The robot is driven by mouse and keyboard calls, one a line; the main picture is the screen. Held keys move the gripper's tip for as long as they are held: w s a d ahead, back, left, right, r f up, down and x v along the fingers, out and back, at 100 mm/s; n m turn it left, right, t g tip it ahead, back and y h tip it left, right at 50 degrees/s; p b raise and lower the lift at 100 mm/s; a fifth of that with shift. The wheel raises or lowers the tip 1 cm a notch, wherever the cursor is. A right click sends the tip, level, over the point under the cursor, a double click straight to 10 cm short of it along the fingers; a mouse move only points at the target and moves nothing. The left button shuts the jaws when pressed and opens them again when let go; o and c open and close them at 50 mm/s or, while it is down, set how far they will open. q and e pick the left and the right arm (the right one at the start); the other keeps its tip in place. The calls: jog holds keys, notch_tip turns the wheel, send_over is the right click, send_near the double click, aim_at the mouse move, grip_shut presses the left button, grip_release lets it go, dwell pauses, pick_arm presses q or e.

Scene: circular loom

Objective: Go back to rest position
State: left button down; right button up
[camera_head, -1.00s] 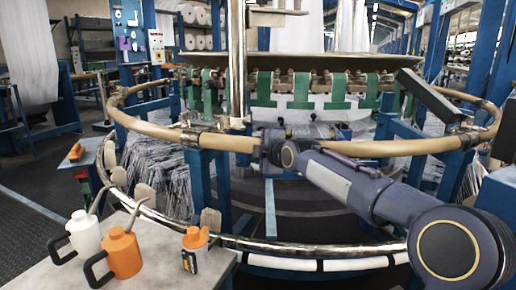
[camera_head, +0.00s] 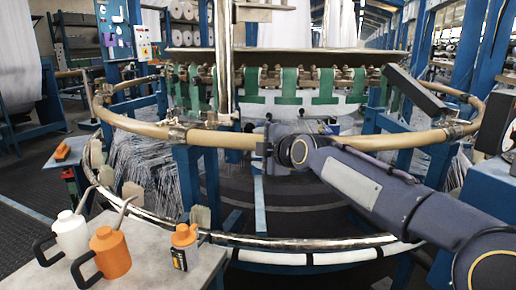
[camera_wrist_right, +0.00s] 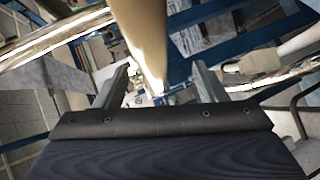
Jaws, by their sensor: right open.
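My right gripper (camera_head: 264,148) is at the front of the loom's tan ring rail (camera_head: 232,141), by the middle of the head view. In the right wrist view its two fingers (camera_wrist_right: 162,82) are spread apart. The tan rail (camera_wrist_right: 142,35) runs down into the gap between them, and I cannot tell whether either finger touches it. The fingertips are small and partly hidden by the wrist in the head view. My left gripper is not in view.
A table (camera_head: 165,268) at lower left holds a white oil can (camera_head: 71,233), an orange oil can (camera_head: 110,252) and an orange bottle (camera_head: 184,246). A shiny lower ring (camera_head: 275,243) curves below my right arm. A dark box-shaped arm (camera_head: 415,92) stands at right.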

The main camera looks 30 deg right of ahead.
jog(key=s+a+f+m+g+y, duration=0.1)
jog(key=s+a+f+m+g, duration=0.25)
jog(key=s+f+m, duration=0.55)
jog(key=s+a+f+m+g+y, duration=0.25)
jog(key=s+a+f, duration=0.4)
jog(key=s, duration=0.65)
jog(key=s+a+f+m+g, duration=0.3)
jog(key=s+f+m, duration=0.3)
jog(key=s+f, duration=0.5)
notch_tip(320, 180, up, 34)
jog(key=p, duration=3.2)
jog(key=shift+d, duration=0.2)
jog(key=shift+f, duration=0.15)
